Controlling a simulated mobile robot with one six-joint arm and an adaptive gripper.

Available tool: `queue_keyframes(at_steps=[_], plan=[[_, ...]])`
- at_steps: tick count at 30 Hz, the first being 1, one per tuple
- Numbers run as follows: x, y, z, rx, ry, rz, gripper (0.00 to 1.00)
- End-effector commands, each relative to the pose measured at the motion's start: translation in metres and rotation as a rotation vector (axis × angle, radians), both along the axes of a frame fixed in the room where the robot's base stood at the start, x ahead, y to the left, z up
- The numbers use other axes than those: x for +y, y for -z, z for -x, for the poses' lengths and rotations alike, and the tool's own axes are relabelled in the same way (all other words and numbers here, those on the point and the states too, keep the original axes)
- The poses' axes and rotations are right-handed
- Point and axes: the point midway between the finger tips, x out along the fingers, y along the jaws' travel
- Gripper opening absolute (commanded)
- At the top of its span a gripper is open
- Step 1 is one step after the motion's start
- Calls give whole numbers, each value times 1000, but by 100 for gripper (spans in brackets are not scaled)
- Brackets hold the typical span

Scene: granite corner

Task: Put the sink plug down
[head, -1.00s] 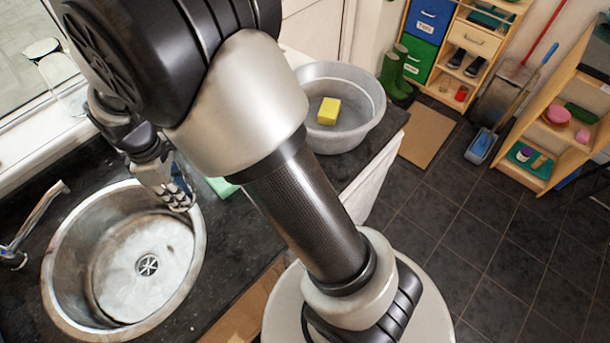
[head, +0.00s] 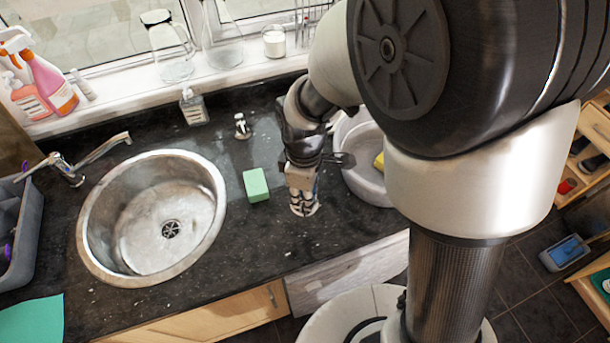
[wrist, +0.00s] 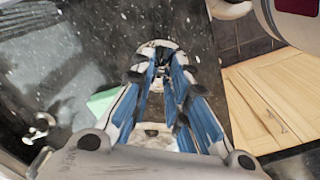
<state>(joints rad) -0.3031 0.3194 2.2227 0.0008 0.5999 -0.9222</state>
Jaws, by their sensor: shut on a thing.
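My gripper (head: 303,203) points down over the dark worktop, right of the green sponge and left of the grey basin. In the wrist view its blue-lined fingers (wrist: 161,82) are closed in on a small, mostly hidden thing at their tips, which I take to be the sink plug (wrist: 157,46). Only a pale and dark edge of it shows. It is at or just above the worktop; I cannot tell whether it touches. The round steel sink (head: 207,172) lies to the left, with its drain (head: 171,229) uncovered.
The green sponge (head: 256,185) lies between sink and gripper. A small chrome fitting (head: 241,126) stands behind it. The grey basin (head: 352,150) holds a yellow sponge (head: 379,161). The tap (head: 103,150) is left. Bare worktop (head: 262,235) lies in front of the sponge.

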Motion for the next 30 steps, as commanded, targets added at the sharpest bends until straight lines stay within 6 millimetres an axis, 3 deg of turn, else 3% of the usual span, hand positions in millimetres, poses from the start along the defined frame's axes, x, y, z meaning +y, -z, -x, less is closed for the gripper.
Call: queue_keyframes(at_steps=[3, 9, 16, 23, 30], plan=[[-1, 37, 1, 5, 1, 1, 0], [0, 73, 1, 3, 1, 1, 0], [0, 88, 0, 1, 1, 0, 0], [0, 122, 0, 1, 1, 1, 0], [0, 123, -1, -2, 1, 0, 0]])
